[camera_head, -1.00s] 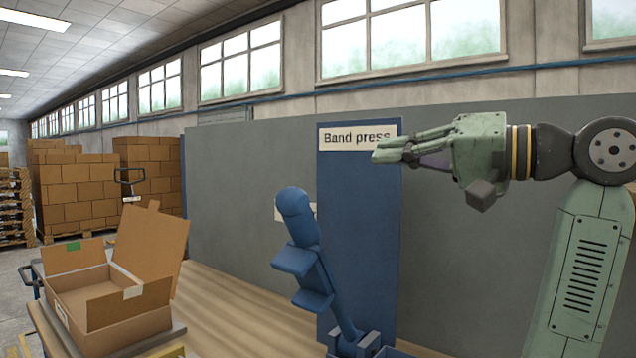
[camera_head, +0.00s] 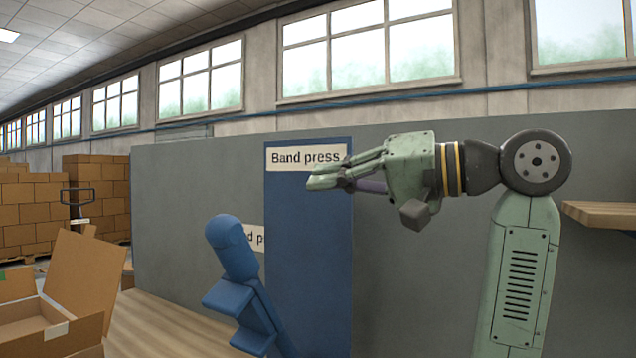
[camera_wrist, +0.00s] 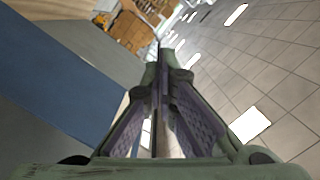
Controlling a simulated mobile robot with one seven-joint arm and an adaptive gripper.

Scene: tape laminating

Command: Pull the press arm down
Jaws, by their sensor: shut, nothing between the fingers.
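The blue press arm (camera_head: 243,285) is raised and tilted, its rounded end at the upper left, in the lower middle of the head view. Its lower end is cut off by the frame. Behind it stands the blue band press panel (camera_head: 308,220) with a "Band press" sign (camera_head: 306,157). My gripper (camera_head: 312,180) is level in front of the sign, pointing left, above and to the right of the press arm's rounded end and apart from it. Its fingers are shut and empty. The wrist view shows the closed fingers (camera_wrist: 161,60); the press arm cannot be made out there.
An open cardboard box (camera_head: 60,305) stands at the lower left beside a wooden worktop (camera_head: 160,325). A grey partition (camera_head: 200,180) runs behind the press. A wooden shelf (camera_head: 598,213) juts out at the right. Stacked cartons (camera_head: 95,195) stand far left.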

